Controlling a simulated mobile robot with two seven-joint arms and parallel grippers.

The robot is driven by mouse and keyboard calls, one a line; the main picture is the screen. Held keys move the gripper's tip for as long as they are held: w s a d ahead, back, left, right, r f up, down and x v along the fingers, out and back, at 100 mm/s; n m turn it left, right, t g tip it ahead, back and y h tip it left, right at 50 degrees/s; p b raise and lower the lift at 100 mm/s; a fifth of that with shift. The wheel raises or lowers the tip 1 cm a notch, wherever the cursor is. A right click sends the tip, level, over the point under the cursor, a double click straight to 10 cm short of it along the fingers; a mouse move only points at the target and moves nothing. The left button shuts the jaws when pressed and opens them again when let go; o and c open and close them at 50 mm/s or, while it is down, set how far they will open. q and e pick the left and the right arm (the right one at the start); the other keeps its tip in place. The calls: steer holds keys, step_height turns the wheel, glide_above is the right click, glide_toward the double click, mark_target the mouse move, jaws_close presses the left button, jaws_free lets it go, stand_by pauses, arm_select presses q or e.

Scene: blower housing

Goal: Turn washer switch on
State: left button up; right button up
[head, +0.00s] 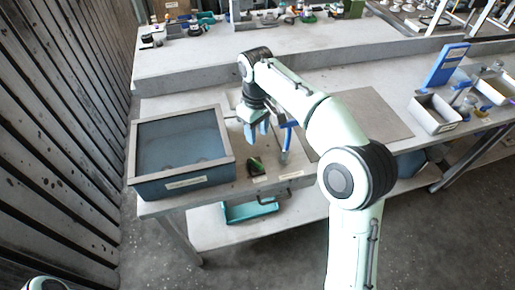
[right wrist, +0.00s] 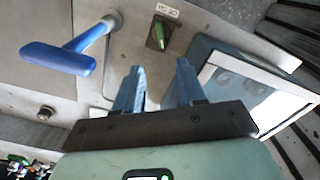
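The washer switch (head: 255,165) is a small green lever on a dark plate, set on the grey bench to the right of the blue washer basin (head: 183,186). In the right wrist view the green switch (right wrist: 161,35) lies beyond my fingertips, under a small white label. My right gripper (head: 257,133) points down over the bench, behind the switch in the head view. Its two blue fingers (right wrist: 158,78) are apart with nothing between them, and they appear clear of the switch. My left gripper is out of view.
A blue T-shaped handle (right wrist: 57,57) on a grey stem stands beside the switch; it also shows in the head view (head: 288,124). The basin's raised rim (right wrist: 262,85) is close on the other side. A teal tray (head: 250,209) sits on the lower shelf.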

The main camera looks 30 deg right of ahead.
mark_target(257, 162)
step_height(257, 162, down, 12)
steer(key=shift+s+f+b, duration=0.15)
steer(key=shift+b, duration=1.1)
steer(key=shift+f, duration=0.5)
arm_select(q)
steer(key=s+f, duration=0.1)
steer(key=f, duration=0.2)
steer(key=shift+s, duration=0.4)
arm_select(e)
jaws_close()
